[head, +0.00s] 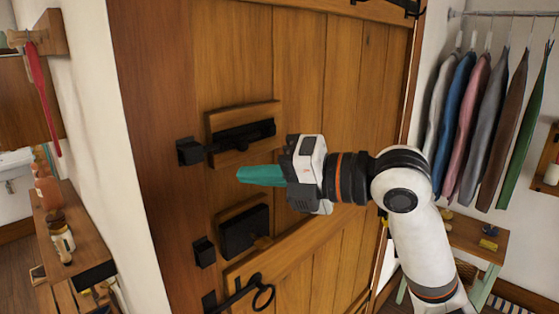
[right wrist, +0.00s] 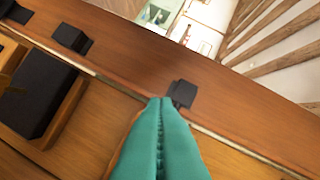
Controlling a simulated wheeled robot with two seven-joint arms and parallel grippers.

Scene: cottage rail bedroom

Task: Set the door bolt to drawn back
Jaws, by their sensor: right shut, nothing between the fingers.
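The door bolt (head: 243,132) is a black bar on a wooden block on the plank door. Its left end reaches toward a black keeper (head: 189,152) on the frame; I cannot tell whether it sits inside. My right gripper (head: 240,175), with teal fingers, is shut and empty, below the bolt in the head view and pointing left. In the right wrist view the shut fingertips (right wrist: 160,101) appear beside a black keeper (right wrist: 184,93); contact is unclear. The fingers hide what lies behind them, and the bolt bar is not visible there. My left gripper is out of view.
A wooden shelf with bottles (head: 70,215) stands left. Clothes (head: 480,125) hang at right.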

